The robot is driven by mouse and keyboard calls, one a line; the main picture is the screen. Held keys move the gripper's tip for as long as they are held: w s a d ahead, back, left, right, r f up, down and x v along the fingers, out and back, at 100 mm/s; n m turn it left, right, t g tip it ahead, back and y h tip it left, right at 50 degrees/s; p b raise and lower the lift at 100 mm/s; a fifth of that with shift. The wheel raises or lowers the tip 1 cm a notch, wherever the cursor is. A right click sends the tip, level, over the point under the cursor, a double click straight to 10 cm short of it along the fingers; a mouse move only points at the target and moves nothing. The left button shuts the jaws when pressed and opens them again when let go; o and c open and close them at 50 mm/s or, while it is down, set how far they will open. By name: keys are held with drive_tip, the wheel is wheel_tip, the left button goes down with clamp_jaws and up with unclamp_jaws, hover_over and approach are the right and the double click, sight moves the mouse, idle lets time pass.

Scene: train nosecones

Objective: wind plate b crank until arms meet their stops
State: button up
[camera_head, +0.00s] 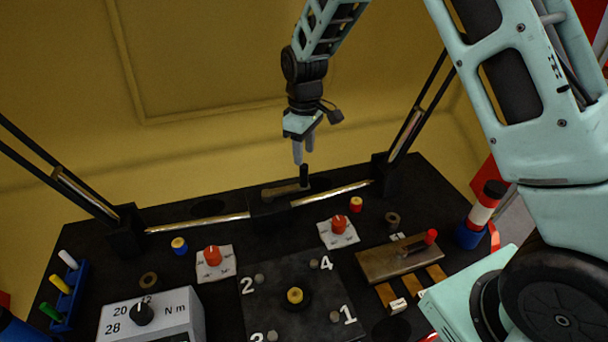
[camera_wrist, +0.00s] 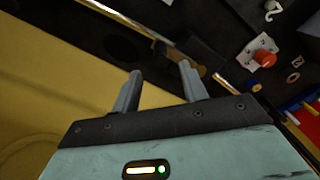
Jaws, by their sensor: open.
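A crank with a brass arm (camera_head: 286,191) and an upright black handle (camera_head: 304,174) sits on a black block at the back middle of the dark bench. Shiny screw rods (camera_head: 200,222) run from the block to both sides, toward two slanted black arms (camera_head: 420,108) and (camera_head: 62,172). My gripper (camera_head: 302,152) is open and points down, just above the crank handle and apart from it or nearly so. In the wrist view its two fingers (camera_wrist: 160,88) are spread with nothing seen between them; the brass crank arm (camera_wrist: 201,71) shows just beyond the right finger. I see no letter marking plate b.
Two red knobs (camera_head: 212,256) and (camera_head: 339,224) stand on white plates in front of the rods. A numbered black plate (camera_head: 300,328), a torque box (camera_head: 172,322) and a brass block with a red-tipped lever (camera_head: 400,259) lie nearer. A yellow wall (camera_head: 200,100) stands behind.

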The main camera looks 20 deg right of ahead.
sight(304, 166)
wheel_tip(304, 166, down, 8)
drive_tip(key=shift+f, duration=0.2)
clamp_jaws()
